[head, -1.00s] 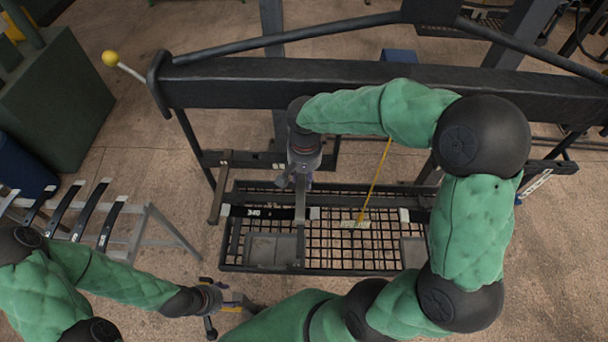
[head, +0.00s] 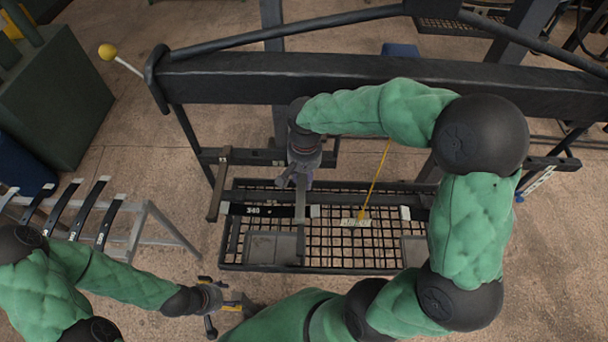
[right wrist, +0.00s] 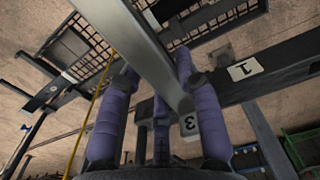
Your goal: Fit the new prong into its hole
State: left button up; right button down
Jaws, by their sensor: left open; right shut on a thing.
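My right gripper (head: 297,182) is shut on a straight grey prong (right wrist: 135,50), below the dark beam. In the head view the prong (head: 300,205) points down the picture over the mesh tray. A dark rail (right wrist: 290,78) with a tag marked 1 passes behind the fingers; it also shows in the head view (head: 262,157). The hole cannot be made out, nor whether the prong touches the rail. My left gripper (head: 222,308) is open and empty at lower left.
A mesh tray (head: 330,268) lies below the right gripper. A dark strip (head: 250,210) with pale ends lies over it. A yellow rod (head: 379,180) slants down to the tray. A grey stand (head: 160,220) with several black strips is at left. A heavy beam (head: 330,82) spans the back.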

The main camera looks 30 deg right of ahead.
aim_at(304, 175)
jog(key=shift+f+b, duration=0.55)
jog(key=shift+f, duration=0.15)
jog(key=c, duration=0.8)
grip_release()
jog(key=shift+r, duration=3.8)
